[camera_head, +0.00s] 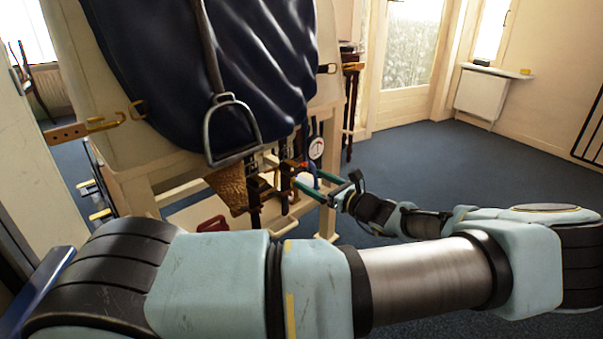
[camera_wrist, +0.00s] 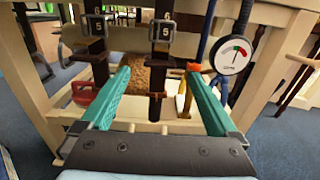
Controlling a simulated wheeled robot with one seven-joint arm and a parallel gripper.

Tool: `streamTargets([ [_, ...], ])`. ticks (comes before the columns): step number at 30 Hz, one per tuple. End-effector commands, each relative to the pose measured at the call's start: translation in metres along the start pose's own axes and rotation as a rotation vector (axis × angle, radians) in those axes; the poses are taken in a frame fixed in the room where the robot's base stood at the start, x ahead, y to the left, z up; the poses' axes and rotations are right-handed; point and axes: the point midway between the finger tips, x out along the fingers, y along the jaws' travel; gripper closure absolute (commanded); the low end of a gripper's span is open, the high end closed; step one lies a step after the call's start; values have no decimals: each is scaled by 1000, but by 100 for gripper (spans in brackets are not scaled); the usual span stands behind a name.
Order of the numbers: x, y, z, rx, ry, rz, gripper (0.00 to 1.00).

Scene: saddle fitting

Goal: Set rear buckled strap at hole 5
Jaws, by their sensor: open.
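In the wrist view two dark hanging straps show, a left one (camera_wrist: 98,64) and a middle one (camera_wrist: 157,100). Each passes through a small dark buckle with a digit that looks like 5: the left buckle (camera_wrist: 95,27) and the middle buckle (camera_wrist: 162,31). The pictures do not mark which strap is the rear one. My gripper (camera_wrist: 160,72) is open, with its teal fingers either side of the middle strap, below its buckle. It appears empty. In the head view my gripper (camera_head: 306,182) is at the straps under the dark blue saddle cover (camera_head: 235,50).
A round gauge (camera_wrist: 234,55) hangs close to the right finger. An orange-tipped item (camera_wrist: 193,67) is at that fingertip. A stirrup (camera_head: 232,128) hangs above the straps. Pale wooden stand legs (camera_head: 329,205) frame the area. The blue floor (camera_head: 450,160) to the right is open.

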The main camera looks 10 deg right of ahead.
Motion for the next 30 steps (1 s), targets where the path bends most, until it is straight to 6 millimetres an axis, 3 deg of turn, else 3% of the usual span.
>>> streamTargets([
  [3, -17, -1, 1, -1, 1, -1, 5],
  [8, -27, 0, 0, 0, 0, 0, 5],
  [30, -28, 0, 0, 0, 0, 0, 5],
])
